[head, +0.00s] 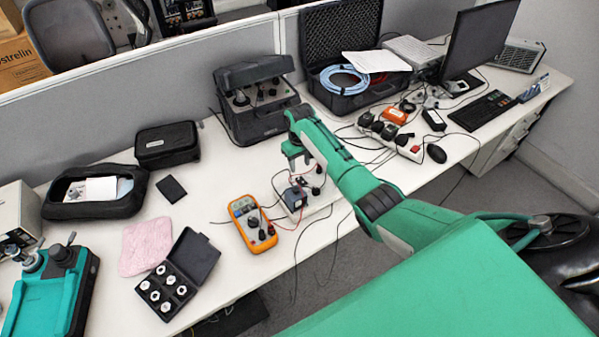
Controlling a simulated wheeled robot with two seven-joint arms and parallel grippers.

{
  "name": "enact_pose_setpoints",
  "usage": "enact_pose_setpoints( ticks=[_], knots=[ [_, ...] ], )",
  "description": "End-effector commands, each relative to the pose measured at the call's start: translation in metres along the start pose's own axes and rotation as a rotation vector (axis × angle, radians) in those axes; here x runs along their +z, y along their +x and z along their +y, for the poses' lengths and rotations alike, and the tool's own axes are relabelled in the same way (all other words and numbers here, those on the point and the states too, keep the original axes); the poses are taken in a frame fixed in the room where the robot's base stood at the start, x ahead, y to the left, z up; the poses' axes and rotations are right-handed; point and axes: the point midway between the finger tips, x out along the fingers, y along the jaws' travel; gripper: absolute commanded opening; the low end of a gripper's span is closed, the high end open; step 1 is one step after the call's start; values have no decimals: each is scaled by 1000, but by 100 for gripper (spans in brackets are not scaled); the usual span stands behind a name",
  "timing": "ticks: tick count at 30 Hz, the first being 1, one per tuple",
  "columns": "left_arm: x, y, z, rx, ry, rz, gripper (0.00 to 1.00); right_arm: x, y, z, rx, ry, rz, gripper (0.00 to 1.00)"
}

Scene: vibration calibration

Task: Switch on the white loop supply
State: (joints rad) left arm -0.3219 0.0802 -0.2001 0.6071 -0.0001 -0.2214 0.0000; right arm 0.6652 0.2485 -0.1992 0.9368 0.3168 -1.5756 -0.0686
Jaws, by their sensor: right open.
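A small white box (308,211), which appears to be the loop supply, sits at the table's front edge. Dark parts and red leads are on its top; its switch is too small to make out. My right gripper (299,168) is open, fingers pointing down, just above and behind the white box in the picture. I cannot tell whether it touches anything. My right arm crosses from the lower right. My left gripper is not in view.
An orange multimeter (243,209) lies left of the white box. A black case of fittings (205,255) and a pink cloth (147,243) lie further left. A dark instrument case (262,125) stands behind. A power strip (408,153) and cables lie to the right.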

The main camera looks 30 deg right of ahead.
Motion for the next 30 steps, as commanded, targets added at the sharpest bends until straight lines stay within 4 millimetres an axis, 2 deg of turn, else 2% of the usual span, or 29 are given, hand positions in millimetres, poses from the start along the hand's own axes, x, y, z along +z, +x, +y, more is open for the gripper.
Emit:
enact_pose_setpoints(
  ticks=[3,8,15,24,26,30],
  knots=[
    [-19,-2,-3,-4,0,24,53,0,22,-1,-1,0,-4,42],
    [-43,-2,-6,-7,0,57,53,1,45,-1,-1,0,-3,42],
    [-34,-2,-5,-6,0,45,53,0,59,0,0,-1,0,42],
    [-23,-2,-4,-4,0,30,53,0,61,0,0,-1,0,42],
    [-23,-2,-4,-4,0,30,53,0,61,0,0,-1,0,32],
    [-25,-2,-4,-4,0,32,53,0,61,0,0,-1,0,4]
  ],
)
